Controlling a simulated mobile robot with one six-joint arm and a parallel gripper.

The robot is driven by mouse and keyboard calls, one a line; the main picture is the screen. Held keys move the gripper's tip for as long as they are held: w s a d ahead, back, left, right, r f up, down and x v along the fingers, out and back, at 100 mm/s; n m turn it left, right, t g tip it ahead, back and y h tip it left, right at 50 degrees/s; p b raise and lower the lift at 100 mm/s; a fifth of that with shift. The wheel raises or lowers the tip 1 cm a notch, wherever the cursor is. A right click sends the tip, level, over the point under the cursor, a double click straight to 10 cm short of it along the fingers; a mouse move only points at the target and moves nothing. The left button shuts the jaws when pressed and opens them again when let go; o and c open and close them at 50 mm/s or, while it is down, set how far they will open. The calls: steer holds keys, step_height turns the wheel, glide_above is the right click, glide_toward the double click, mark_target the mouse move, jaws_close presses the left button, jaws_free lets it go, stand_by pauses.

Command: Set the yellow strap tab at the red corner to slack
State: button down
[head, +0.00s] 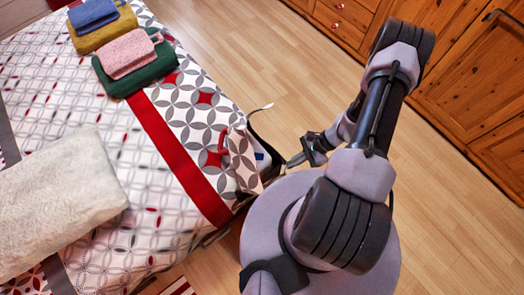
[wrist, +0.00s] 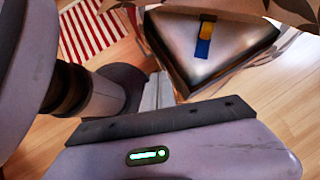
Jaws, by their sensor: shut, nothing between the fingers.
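The bed corner nearest my arm has a lifted, patterned cover flap (head: 243,160) beside a red band. Under it, the wrist view shows a pale, shiny corner panel (wrist: 180,45) with dark edges. On this panel is a small strap tab, yellow (wrist: 207,29) at its upper end, with a blue part (wrist: 203,48) directly below. In the head view only a small blue patch (head: 260,156) shows there; the yellow is not clear. My gripper (head: 297,160) is shut and empty, just right of the corner and apart from it.
Folded blankets and towels (head: 126,53) lie on the bed's far end, and a cream pillow (head: 55,200) at left. A thin, pale curved piece (head: 262,107) sticks out from the bed side. Wooden cabinets (head: 470,90) stand at right. Wood floor (head: 240,50) lies open between.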

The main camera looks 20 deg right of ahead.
mark_target(252, 155)
steer(key=w+m+t, duration=0.4)
steer(key=w+m, duration=0.1)
steer(key=w, duration=0.1)
steer(key=b+x, duration=0.1)
steer(key=x, duration=0.3)
steer(key=b+x, duration=0.2)
steer(key=x, duration=0.2)
steer(key=shift+s+d+f, duration=0.1)
steer(key=shift+d+f, duration=0.05)
steer(key=shift+f, duration=0.25)
steer(key=a, duration=0.1)
steer(key=w+a+b, duration=0.1)
steer(key=a, duration=0.1)
steer(key=shift+w+a+f, duration=0.15)
steer(key=shift+w+f, duration=0.05)
steer(key=shift+w, duration=0.15)
steer(key=shift+w+a+r, duration=0.1)
steer(key=shift+w+a, duration=0.05)
steer(key=shift+a, duration=0.25)
